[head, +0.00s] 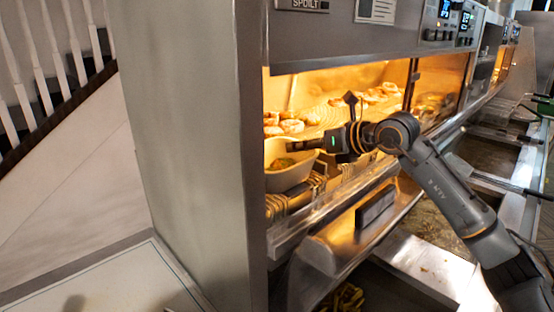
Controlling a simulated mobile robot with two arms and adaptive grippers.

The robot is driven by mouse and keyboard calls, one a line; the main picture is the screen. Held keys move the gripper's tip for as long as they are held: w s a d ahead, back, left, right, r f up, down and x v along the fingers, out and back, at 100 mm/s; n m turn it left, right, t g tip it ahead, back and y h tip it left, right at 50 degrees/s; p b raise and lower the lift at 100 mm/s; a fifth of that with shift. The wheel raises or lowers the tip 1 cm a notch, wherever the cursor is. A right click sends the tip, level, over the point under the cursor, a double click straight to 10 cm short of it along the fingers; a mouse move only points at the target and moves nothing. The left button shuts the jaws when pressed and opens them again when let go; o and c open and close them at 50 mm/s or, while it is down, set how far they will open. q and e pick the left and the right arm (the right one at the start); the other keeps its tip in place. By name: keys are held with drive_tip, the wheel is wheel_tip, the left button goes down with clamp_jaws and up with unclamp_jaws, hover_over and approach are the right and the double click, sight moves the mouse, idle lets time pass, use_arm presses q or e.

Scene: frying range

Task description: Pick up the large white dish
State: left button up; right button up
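The large white dish (283,178) sits at the near left end of the lit warming cabinet, beside its metal side wall. Some greenish-brown food shows inside it. My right gripper (303,145) reaches in from the right, with its dark fingers at the dish's right rim and partly over the opening. The fingers overlap each other from this angle, so I cannot tell whether they grip the rim. The dish looks upright. My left gripper is not in view.
Round bread-like pieces (292,126) lie on the shelf behind the dish. A wire rack (290,203) is below it. The cabinet's metal side panel (195,140) stands close on the left. Fryer vats (430,225) line the right, and a basket of fried food (343,298) is below.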

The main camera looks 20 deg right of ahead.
drive_tip(key=shift+w+a+f, duration=0.3)
drive_tip(key=shift+w, duration=0.2)
drive_tip(key=shift+s+d, duration=0.1)
clamp_jaws()
drive_tip(key=shift+r, duration=0.3)
drive_tip(key=shift+r+b, duration=0.7)
drive_tip(key=shift+r, duration=0.9)
drive_tip(key=s+d+b, duration=0.3)
drive_tip(key=s+b, duration=0.2)
drive_tip(key=s, duration=0.3)
drive_tip(key=s+d+b, duration=0.4)
drive_tip(key=s+b, duration=0.1)
drive_tip(key=s, duration=0.3)
drive_tip(key=shift+s+d+b, duration=0.2)
drive_tip(key=shift+d+b, duration=0.1)
drive_tip(key=shift+b, duration=0.1)
